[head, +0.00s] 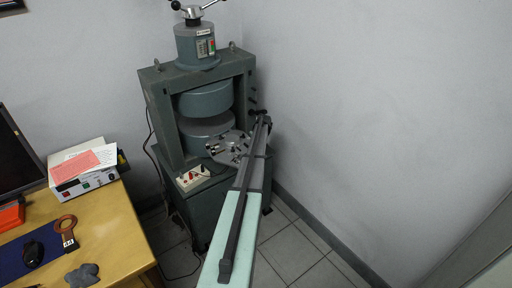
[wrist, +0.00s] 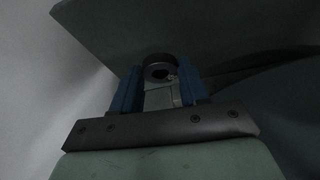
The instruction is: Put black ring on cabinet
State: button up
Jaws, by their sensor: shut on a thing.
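In the wrist view my gripper (wrist: 159,76) has two blue fingers, one on each side of a small dark ring with a hole, the black ring (wrist: 149,72). The fingers are shut on it near their tips. In the head view my long pale green arm reaches up toward the magnet; the fingers and ring cannot be made out there. The grey-green cabinet (head: 207,203) stands under the magnet, partly covered by my arm. Whether the ring touches any surface cannot be told.
The magnet frame (head: 158,108) with its round poles stands beside my arm's far end. A small white box with red knobs (head: 193,177) sits at its front left. A large dark surface (wrist: 200,30) fills the upper wrist view. A wooden desk (head: 110,235) is left; a bare wall is right.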

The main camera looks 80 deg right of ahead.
jog(key=shift+f, duration=1.15)
jog(key=o, duration=1.1)
jog(key=shift+f, duration=0.15)
jog(key=v, duration=1.2)
